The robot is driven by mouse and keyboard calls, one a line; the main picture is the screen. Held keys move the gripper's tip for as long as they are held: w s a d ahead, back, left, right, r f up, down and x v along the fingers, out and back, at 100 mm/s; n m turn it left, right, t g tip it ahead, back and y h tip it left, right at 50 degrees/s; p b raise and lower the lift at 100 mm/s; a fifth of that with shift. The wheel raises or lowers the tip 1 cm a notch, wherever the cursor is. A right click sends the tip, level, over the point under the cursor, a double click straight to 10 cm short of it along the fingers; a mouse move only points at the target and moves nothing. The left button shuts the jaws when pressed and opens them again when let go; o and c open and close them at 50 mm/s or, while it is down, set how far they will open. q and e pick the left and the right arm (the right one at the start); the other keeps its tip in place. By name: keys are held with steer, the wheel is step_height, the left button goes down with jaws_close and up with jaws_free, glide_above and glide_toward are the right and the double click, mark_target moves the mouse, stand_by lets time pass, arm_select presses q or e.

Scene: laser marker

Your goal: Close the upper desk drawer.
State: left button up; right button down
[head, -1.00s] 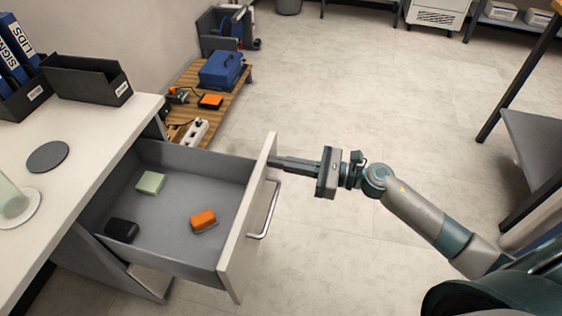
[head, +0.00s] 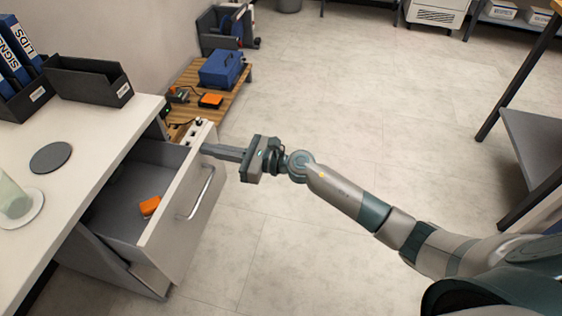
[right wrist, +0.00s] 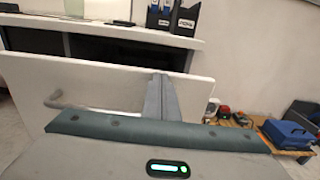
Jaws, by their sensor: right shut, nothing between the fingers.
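The upper desk drawer (head: 168,218) is partly open and sticks out from the white desk (head: 85,140) in the head view. Its pale front with a metal handle (head: 197,192) faces right. An orange item (head: 150,206) lies inside; the rear of the drawer is under the desktop. My right gripper (head: 206,149) is shut and empty, with its fingertips at the far upper end of the drawer front. In the right wrist view the fingers (right wrist: 159,90) overlap the drawer front (right wrist: 100,82) near its right end and appear to touch it. My left gripper is not in view.
A low wooden platform (head: 221,110) with a blue toolbox (head: 222,68) and an orange device stands beyond the drawer. Black bins with blue binders sit on the desk. A dark-legged table (head: 540,150) stands at the right. The floor between is clear.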

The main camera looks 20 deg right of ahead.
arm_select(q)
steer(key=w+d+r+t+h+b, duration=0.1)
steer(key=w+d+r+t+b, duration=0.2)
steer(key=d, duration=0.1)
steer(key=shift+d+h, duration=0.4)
arm_select(e)
steer(key=x, duration=1.6)
steer(key=shift+w+r, duration=0.2)
steer(key=shift+a+r, duration=0.1)
steer(key=shift+a, duration=0.1)
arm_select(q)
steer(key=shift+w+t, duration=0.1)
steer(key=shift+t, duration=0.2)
arm_select(e)
steer(key=shift+d, duration=0.1)
